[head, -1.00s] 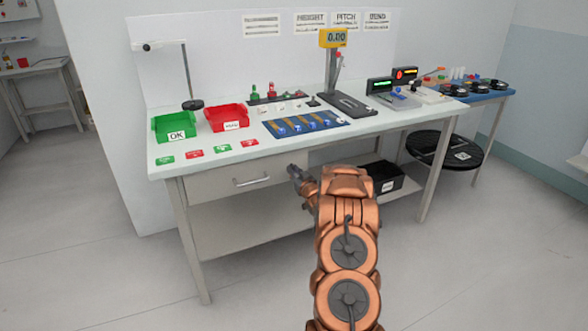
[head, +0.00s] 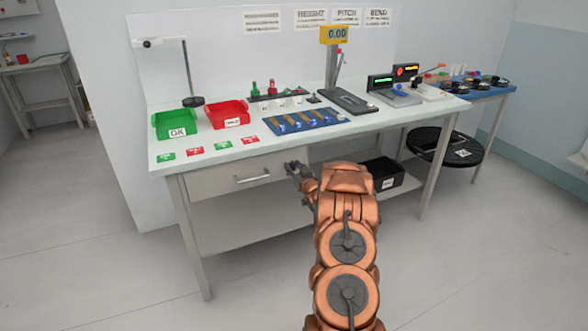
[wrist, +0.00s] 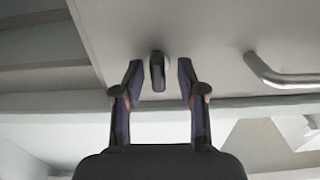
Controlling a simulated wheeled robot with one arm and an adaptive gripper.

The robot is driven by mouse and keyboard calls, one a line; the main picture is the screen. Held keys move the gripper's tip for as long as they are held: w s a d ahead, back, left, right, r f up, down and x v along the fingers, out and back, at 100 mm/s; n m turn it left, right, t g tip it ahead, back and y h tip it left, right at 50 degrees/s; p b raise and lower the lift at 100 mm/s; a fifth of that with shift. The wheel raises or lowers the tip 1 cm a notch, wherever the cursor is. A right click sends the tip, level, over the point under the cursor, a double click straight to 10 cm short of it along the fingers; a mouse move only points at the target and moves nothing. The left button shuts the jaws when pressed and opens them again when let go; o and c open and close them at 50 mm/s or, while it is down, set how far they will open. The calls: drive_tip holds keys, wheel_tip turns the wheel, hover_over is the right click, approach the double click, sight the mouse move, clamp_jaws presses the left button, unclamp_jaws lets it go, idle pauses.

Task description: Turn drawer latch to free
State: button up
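The drawer (head: 215,187) is set under the left part of the workbench and looks closed. Its metal bar handle (head: 252,178) also shows at the right of the wrist view (wrist: 285,77). The drawer latch (wrist: 157,72) is a small dark knob on the drawer front, standing lengthwise up and down in the wrist view. My gripper (wrist: 159,80) is open, with one finger on each side of the latch and a gap on both sides. In the head view my gripper (head: 295,170) is at the right end of the drawer front and hides the latch.
The bench top (head: 160,178) above holds a green bin (head: 175,124), a red bin (head: 228,113) and a blue mat (head: 305,122). A lower shelf (head: 240,223) carries a black box (head: 388,177). The floor in front is clear.

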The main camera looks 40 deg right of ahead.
drive_tip(key=shift+s+f, duration=0.15)
drive_tip(key=shift+s, duration=0.05)
drive_tip(key=shift+s, duration=0.25)
drive_tip(key=v, duration=1.1)
drive_tip(key=shift+a, duration=0.15)
idle(0.5)
